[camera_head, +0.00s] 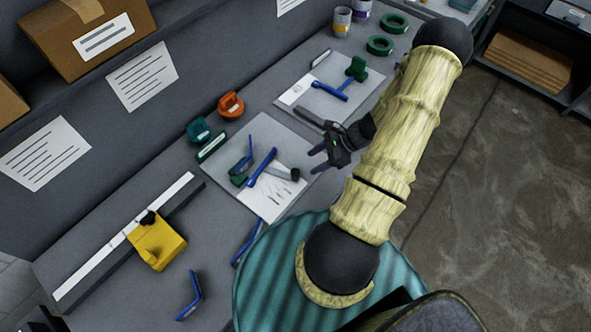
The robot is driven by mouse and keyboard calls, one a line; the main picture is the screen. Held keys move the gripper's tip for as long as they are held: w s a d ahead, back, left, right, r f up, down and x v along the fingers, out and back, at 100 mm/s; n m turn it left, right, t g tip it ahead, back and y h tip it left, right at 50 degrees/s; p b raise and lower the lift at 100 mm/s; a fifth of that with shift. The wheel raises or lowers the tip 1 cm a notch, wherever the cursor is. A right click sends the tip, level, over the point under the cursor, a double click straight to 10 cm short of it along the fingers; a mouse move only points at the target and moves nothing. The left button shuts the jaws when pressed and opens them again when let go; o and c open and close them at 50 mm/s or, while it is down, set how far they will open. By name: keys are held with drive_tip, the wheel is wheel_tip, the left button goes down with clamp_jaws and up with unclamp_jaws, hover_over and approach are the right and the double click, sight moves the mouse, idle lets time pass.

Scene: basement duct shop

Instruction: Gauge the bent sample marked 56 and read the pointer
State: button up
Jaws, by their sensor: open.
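Several blue bent strips lie about the bench; no number, 56 included, is readable on them. One bent strip (190,297) lies alone at the front, and another (246,242) lies partly hidden behind my striped teal body. A light grey plate (273,128) carries a white sheet with fanned lines (277,199), blue bars (261,167), a green block and a dark knob (294,175). It looks like a gauge, but I cannot make out a pointer reading. My gripper (317,160) is open and empty, just right of this plate, with its fingers toward the plate.
A second plate (358,108) with a green clamp (356,69) and blue bar stands behind my gripper. A yellow block (159,243) sits on a long white-edged rail (92,277) at left. Orange (231,105) and teal (199,130) tape-like items stand near the wall. Bare bench lies at front left.

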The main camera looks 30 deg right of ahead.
sight(297, 171)
drive_tip(key=p+x, duration=0.2)
drive_tip(key=x, duration=0.7)
drive_tip(key=shift+w+f+p, duration=0.1)
drive_tip(key=shift+f+p, duration=0.15)
drive_tip(key=shift+p, duration=0.05)
drive_tip(key=shift+c, duration=0.4)
clamp_jaws()
